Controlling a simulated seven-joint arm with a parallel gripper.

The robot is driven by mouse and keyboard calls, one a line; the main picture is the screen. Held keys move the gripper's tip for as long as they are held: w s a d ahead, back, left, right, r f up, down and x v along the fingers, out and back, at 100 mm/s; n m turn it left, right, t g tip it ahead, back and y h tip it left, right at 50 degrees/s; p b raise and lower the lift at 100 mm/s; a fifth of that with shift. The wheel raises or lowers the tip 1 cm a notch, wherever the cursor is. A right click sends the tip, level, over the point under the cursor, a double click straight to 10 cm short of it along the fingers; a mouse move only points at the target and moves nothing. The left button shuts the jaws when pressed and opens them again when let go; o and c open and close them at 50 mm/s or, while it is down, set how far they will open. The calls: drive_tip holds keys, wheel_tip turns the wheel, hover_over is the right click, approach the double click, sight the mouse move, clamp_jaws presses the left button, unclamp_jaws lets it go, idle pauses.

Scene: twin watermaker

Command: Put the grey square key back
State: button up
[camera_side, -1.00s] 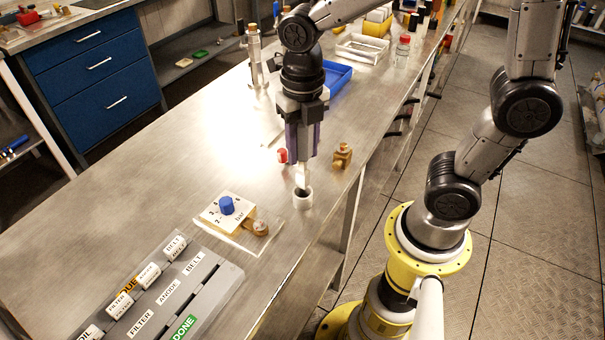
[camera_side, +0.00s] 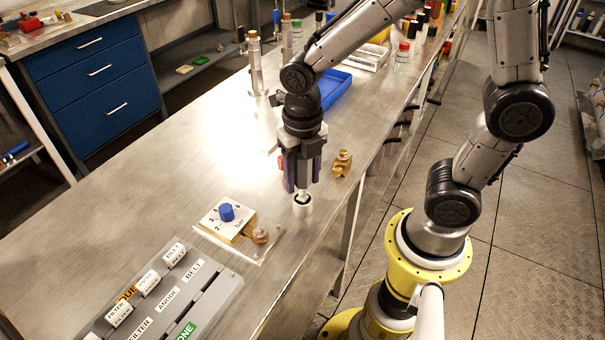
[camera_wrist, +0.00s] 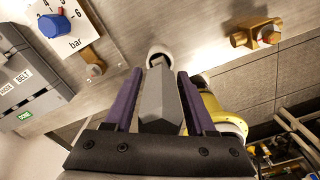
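The grey square key (camera_wrist: 160,100) stands between the two purple fingers of my gripper (camera_wrist: 160,85) in the wrist view. In the side view my gripper (camera_side: 301,188) points straight down over a small white round holder (camera_side: 302,208) on the bench. The pale lower end of the key (camera_side: 301,195) shows just below the fingers, at the holder's mouth. The holder also shows beyond the key in the wrist view (camera_wrist: 160,54). How deep the key sits is hidden.
A white bar-scale plate (camera_side: 212,222) with a blue knob (camera_side: 226,212) lies left of the holder. A brass fitting (camera_side: 342,163) stands close at right. A grey labelled box (camera_side: 215,300) is at the front left. The bench (camera_side: 150,185) is clear at middle left.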

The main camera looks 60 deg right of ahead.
drive_tip(key=shift+o, duration=0.7)
wheel_tip(320, 180, up, 12)
drive_tip(key=shift+f, duration=0.25)
drive_tip(key=shift+r, duration=0.45)
drive_tip(key=shift+s+d+r+m, duration=0.15)
drive_tip(key=shift+s+d+m, duration=0.1)
drive_tip(key=shift+m, duration=0.45)
drive_tip(key=s+d+m+t, duration=0.2)
drive_tip(key=s+m, duration=0.2)
drive_tip(key=m, duration=1)
drive_tip(key=s+d+m+t, duration=0.2)
drive_tip(key=s+m, duration=0.3)
drive_tip(key=m, duration=0.9)
drive_tip(key=shift+s+m+t, duration=0.3)
drive_tip(key=shift+t, duration=0.5)
